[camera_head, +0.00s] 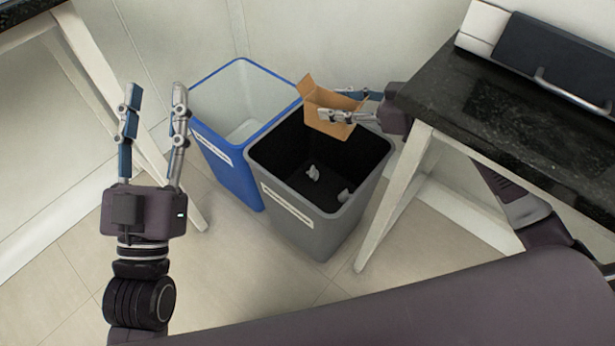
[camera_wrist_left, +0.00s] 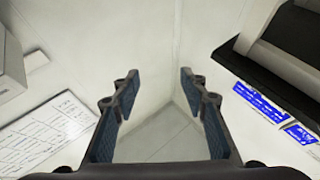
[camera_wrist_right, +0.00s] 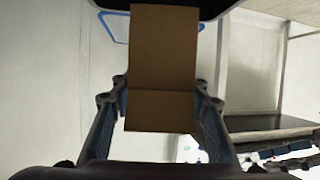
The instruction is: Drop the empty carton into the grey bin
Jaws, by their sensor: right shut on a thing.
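The empty carton (camera_head: 325,98) is brown cardboard with an open flap raised. My right gripper (camera_head: 345,117) is shut on it and holds it above the back part of the grey bin (camera_head: 308,227). In the right wrist view the carton (camera_wrist_right: 162,60) stands between the fingers (camera_wrist_right: 160,110). The grey bin is open, with a black inside and a few small crumpled light pieces at its bottom. My left gripper (camera_head: 152,105) is open and empty, to the left of the bins, with its fingers upward. It also shows open in the left wrist view (camera_wrist_left: 158,95).
A blue bin (camera_head: 225,163) stands directly left of the grey bin. A black-topped table (camera_head: 500,130) with white legs is close on the right, and a device (camera_head: 550,60) lies on it. Another table's leg (camera_head: 130,120) stands at the left. Tiled floor in front is clear.

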